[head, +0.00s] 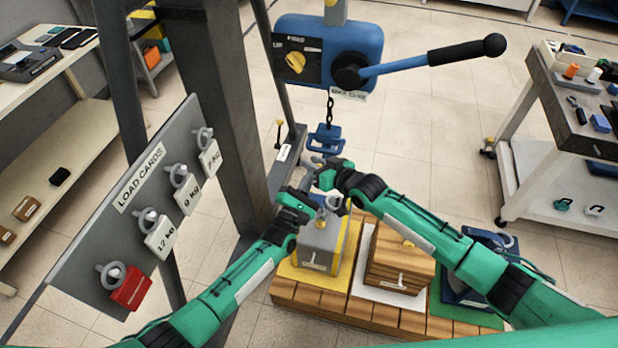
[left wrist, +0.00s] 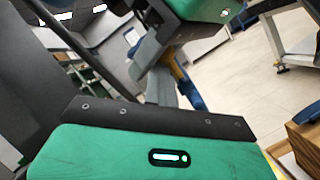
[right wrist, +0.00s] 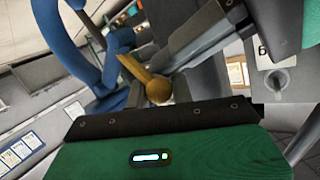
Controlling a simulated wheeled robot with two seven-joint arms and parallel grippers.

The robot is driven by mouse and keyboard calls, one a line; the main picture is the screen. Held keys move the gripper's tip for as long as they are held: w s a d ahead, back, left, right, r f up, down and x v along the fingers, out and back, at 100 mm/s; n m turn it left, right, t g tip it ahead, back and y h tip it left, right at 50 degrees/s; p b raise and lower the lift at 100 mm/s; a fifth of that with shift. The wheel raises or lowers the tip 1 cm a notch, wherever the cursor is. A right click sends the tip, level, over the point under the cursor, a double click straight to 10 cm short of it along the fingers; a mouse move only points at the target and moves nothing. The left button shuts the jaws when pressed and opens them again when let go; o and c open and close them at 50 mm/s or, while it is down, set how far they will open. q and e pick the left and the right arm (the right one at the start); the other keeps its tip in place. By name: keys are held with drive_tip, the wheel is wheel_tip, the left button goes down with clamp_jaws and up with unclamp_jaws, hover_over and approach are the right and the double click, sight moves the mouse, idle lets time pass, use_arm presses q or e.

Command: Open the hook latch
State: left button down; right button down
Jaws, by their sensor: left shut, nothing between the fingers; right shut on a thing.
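The blue hook block (head: 325,138) hangs on a chain below the blue hoist. In the right wrist view the blue hook (right wrist: 68,48) curves down the left side, with a brass latch arm ending in a round knob (right wrist: 158,90) beside it. My right gripper (head: 316,165) is just below the hook block and is shut on the latch, though its fingertips are partly hidden. My left gripper (head: 308,188) is close below it, shut and empty; its grey fingers show close to the latch in the right wrist view. The left wrist view shows the yellow latch (left wrist: 181,72) against the right gripper's fingers.
The hoist (head: 325,45) has a long lever (head: 420,60). A grey weight (head: 320,245), a wooden weight (head: 400,258) and a dark blue weight (head: 480,250) stand on a pallet (head: 375,318). A load card board (head: 120,215) is at left, a cart (head: 560,180) at right.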

use_arm(q)
drive_tip(key=shift+d+r, duration=0.35)
drive_tip(key=shift+r, duration=0.2)
use_arm(e)
drive_tip(key=shift+f, duration=0.2)
drive_tip(key=c, duration=1.2)
unclamp_jaws()
use_arm(q)
drive_tip(key=shift+s+a, duration=0.1)
drive_tip(key=shift+a, duration=0.05)
use_arm(e)
drive_tip(key=shift+s+a, duration=0.1)
